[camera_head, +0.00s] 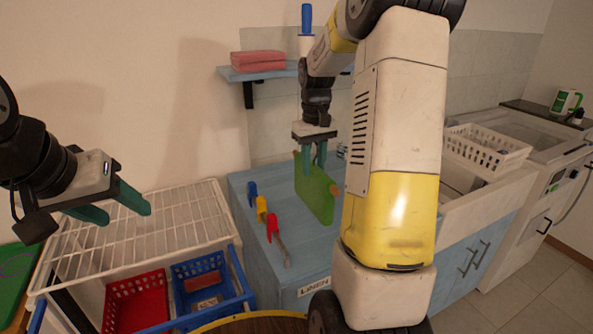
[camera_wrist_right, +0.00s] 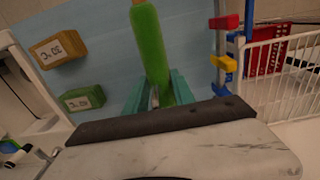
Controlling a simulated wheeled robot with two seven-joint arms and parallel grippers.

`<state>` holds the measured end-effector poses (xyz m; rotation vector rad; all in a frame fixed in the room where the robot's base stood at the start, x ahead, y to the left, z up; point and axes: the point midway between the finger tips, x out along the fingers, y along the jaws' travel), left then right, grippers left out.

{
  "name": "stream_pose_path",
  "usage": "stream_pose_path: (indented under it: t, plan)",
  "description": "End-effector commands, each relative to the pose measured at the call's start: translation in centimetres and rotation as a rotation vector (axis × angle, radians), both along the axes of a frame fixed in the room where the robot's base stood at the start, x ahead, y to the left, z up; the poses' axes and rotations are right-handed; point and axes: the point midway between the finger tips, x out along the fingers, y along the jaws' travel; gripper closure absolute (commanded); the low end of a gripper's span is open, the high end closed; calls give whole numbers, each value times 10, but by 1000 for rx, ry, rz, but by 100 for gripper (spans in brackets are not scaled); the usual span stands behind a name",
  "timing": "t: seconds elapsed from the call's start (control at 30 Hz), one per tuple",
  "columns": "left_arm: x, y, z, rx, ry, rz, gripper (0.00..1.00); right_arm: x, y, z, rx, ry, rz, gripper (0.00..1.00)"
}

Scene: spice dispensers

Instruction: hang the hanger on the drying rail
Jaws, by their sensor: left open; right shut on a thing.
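My right gripper (camera_head: 314,160) points down over the blue cabinet top and is shut on a flat green bottle-like object (camera_head: 316,195) with an orange end. In the right wrist view the green object (camera_wrist_right: 152,50) lies between the teal fingers (camera_wrist_right: 155,98). A small grey piece shows beside it there. I cannot tell whether it touches the cabinet top. My left gripper (camera_head: 120,206) is open and empty above the white wire rack (camera_head: 165,228). I cannot make out a hanger, nor tell which part is the drying rail.
Red (camera_head: 137,302) and blue (camera_head: 205,280) baskets sit below the rack. Folded pink towels (camera_head: 258,61) lie on a wall shelf. A white basket (camera_head: 487,150) stands at right. Two labelled blocks (camera_wrist_right: 60,49) show in the wrist view.

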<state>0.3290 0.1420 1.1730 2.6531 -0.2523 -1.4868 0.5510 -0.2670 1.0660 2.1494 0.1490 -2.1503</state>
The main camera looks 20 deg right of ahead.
Motion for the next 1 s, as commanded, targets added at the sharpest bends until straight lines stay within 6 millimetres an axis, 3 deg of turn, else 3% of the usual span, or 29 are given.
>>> stream_pose_path:
  t: [0.3, 0.67, 0.7, 0.77, 0.8, 1.0]
  plan:
    - [0, 0, 0, 0, 0, 0, 45, 0, 0, -34, 1, 1, 1, 100]
    - [0, 0, 0, 0, 0, 0, 45, 1, 0, -38, 0, 0, 1, 100]
    - [0, 0, 0, 0, 0, 0, 45, 0, 0, -38, 0, 0, 1, 64]
    - [0, 0, 0, 0, 0, 0, 45, 0, 0, -38, 0, 0, 1, 52]
    - [0, 0, 0, 0, 0, 0, 45, 0, 0, -38, 0, 0, 1, 48]
    - [0, 0, 0, 0, 0, 0, 45, 0, 0, -38, 0, 0, 1, 48]
